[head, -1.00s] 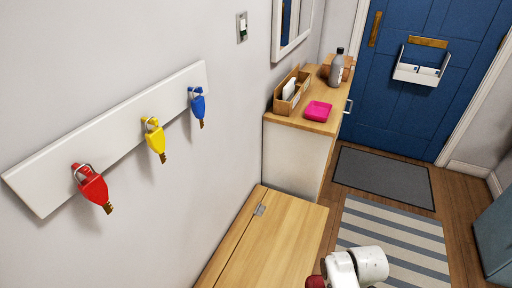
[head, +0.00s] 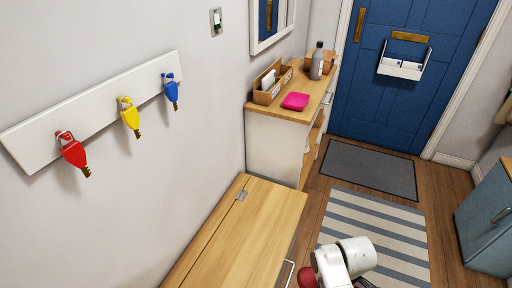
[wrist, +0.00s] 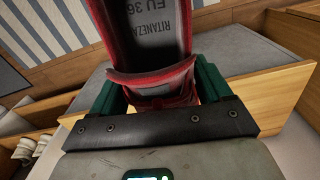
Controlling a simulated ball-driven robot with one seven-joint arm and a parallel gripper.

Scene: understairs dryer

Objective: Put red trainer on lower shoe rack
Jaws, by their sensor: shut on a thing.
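In the wrist view my gripper (wrist: 160,88) is shut on the red trainer (wrist: 150,35), with its green finger pads on either side of it. The head view does not show the gripper clearly.
A wooden-topped cabinet (head: 240,225) and a sideboard (head: 268,145) stand along the left wall. A striped rug (head: 375,230) and a grey mat (head: 368,170) lie before the blue door (head: 375,95). A blue-grey cabinet (head: 487,225) is at right.

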